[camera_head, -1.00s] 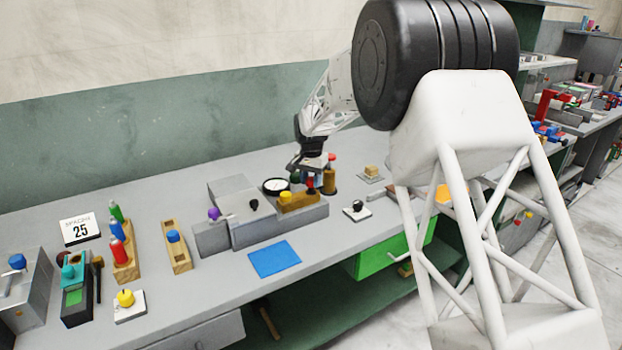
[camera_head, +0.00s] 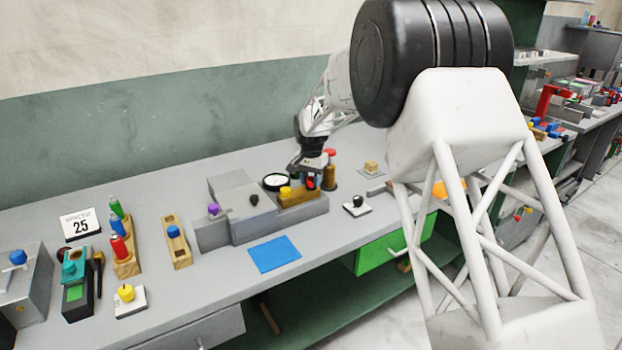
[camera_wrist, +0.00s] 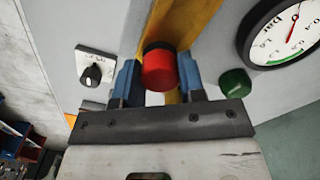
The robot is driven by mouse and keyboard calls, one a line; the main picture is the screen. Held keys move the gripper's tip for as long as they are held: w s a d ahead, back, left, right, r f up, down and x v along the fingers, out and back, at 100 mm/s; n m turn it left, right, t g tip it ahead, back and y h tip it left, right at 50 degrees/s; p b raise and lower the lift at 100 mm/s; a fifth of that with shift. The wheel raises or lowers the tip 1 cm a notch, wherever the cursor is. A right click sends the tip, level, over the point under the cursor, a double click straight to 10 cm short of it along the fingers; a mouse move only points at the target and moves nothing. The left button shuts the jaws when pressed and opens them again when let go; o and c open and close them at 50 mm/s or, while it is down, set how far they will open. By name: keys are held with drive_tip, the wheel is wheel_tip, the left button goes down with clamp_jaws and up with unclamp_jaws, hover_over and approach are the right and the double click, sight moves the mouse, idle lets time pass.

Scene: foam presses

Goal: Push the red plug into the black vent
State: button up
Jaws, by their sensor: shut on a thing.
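My gripper (camera_wrist: 160,84) is shut on the red plug (camera_wrist: 161,72), with a blue finger on each side of it. In the head view my gripper (camera_head: 314,180) is low over the right end of the grey press (camera_head: 270,226), by its ochre block (camera_head: 303,199). In the wrist view a black round part shows at the plug's far end, against the ochre strip. I cannot tell whether it is the black vent or part of the plug, nor whether the plug is in a hole.
A round gauge (camera_wrist: 290,32) and a green knob (camera_wrist: 235,82) are beside the gripper. A yellow knob (camera_head: 285,191) stands on the ochre block. A brown red-topped bottle (camera_head: 330,175) is close on the right. A blue mat (camera_head: 274,254) lies in front.

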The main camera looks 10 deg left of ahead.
sight(311, 178)
drive_tip(key=shift+f, duration=0.45)
drive_tip(key=o, duration=1)
drive_tip(key=shift+r, duration=0.1)
drive_tip(key=shift+r, duration=3.8)
drive_tip(key=shift+d+r, duration=0.1)
